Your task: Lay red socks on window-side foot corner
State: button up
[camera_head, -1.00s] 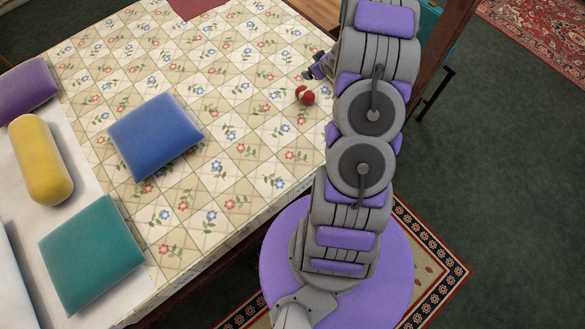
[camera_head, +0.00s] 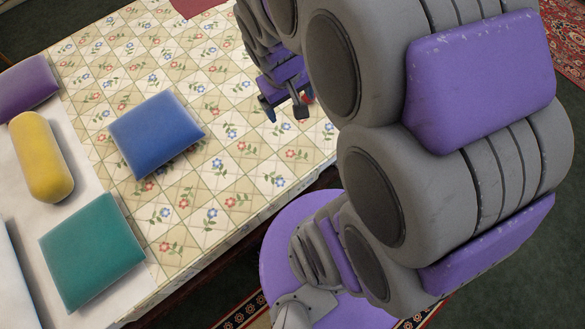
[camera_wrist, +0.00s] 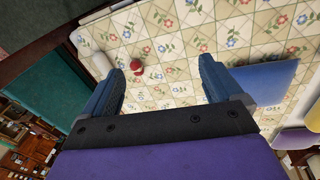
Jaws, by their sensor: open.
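The red socks (camera_wrist: 137,67) lie as a small rolled ball on the flowered bedspread (camera_wrist: 165,40) in the wrist view. In the head view only a sliver of the red socks (camera_head: 309,96) shows beside my gripper; the rest is hidden behind it. My gripper (camera_head: 285,112) is over the bed near its edge. In the wrist view my gripper (camera_wrist: 160,85) is open, with nothing between its fingers. The socks lie beyond the fingertips, nearer the left finger. I cannot tell which corner is on the window side.
A blue cushion (camera_head: 156,134), a teal cushion (camera_head: 92,251), a yellow bolster (camera_head: 41,157) and a purple cushion (camera_head: 26,90) lie on the bed's left part. A dark red cloth (camera_head: 195,6) lies at the top edge.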

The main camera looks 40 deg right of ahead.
jog(key=s+a+r+g+y, duration=0.1)
jog(key=s+a, duration=0.4)
jog(key=s, duration=0.2)
jog(key=s+a+r+g+y, duration=0.1)
jog(key=s+a+r, duration=0.1)
jog(key=s+a, duration=0.3)
jog(key=s, duration=0.3)
jog(key=shift+s+n+g, duration=0.3)
jog(key=shift+r, duration=0.1)
